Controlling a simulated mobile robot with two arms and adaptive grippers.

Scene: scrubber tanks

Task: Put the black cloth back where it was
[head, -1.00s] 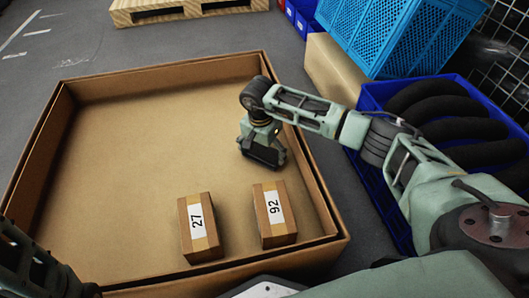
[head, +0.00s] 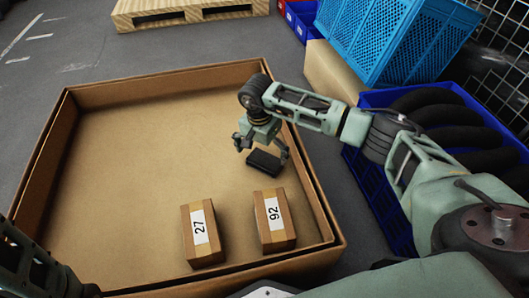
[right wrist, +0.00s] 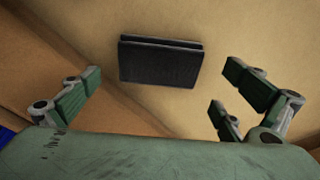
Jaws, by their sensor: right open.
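The black cloth (head: 263,161) is a small, dark, folded rectangle. It lies on the floor of the large cardboard box (head: 150,160), near its right wall. My right gripper (head: 261,149) is open above it, with its fingers apart on either side. In the right wrist view the cloth (right wrist: 160,62) lies flat beyond the open fingers, and a gap shows between it and the fingers on both sides. Of my left arm only a dark part shows at the lower left edge; its gripper is not seen.
Two small cartons, marked 27 (head: 202,233) and 92 (head: 274,220), stand in the box's front part. To the right are a blue crate (head: 375,190) with black rolls and a light blue basket (head: 390,35). The box's left and back floor is clear.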

